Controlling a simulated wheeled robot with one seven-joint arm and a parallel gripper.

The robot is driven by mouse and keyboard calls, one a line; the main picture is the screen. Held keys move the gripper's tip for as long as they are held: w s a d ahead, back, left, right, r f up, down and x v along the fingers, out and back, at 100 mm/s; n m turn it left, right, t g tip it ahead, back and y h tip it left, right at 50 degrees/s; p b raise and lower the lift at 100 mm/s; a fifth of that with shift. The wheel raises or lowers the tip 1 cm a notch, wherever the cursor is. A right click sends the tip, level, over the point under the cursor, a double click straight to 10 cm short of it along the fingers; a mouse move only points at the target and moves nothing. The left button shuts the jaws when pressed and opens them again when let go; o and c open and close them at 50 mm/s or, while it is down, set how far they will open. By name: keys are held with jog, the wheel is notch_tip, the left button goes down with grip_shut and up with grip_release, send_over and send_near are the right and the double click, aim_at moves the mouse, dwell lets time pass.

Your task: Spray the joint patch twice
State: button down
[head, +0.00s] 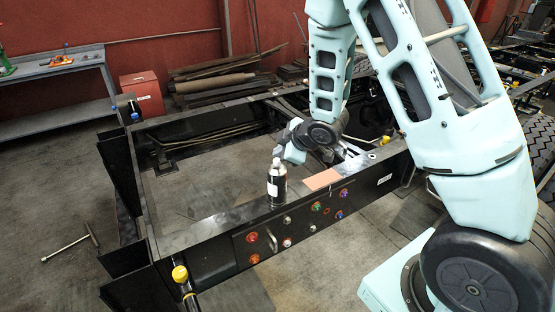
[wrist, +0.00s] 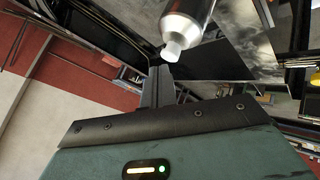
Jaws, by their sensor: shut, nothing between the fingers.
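A dark spray can (head: 277,186) with a white label and a pale nozzle stands upright on the near black chassis rail (head: 220,224). A flat copper-coloured patch (head: 322,179), which looks like the joint patch, lies on the rail just right of the can. My gripper (head: 279,153) is at the height of the can's top, close behind it; the head view does not show whether they touch. In the wrist view the can's white nozzle (wrist: 173,50) is beside the dark fingers (wrist: 158,82), which are together with nothing between them. I cannot make out the patch there.
The rail's front face has coloured fittings (head: 288,243) and a yellow-capped post (head: 181,274) at the near corner. A grey bench (head: 60,115) and red box (head: 141,92) stand at the back left. A T-handled tool (head: 70,246) lies on otherwise open floor.

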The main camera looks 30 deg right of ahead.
jog(key=shift+f, duration=0.1)
jog(key=shift+f+b, duration=0.4)
jog(key=shift+b, duration=0.1)
dwell(0.5)
jog(key=shift+r+p, duration=0.3)
jog(key=shift+r, duration=0.2)
notch_tip(320, 180, up, 6)
jog(key=p, duration=0.4)
dwell(0.4)
dwell(2.3)
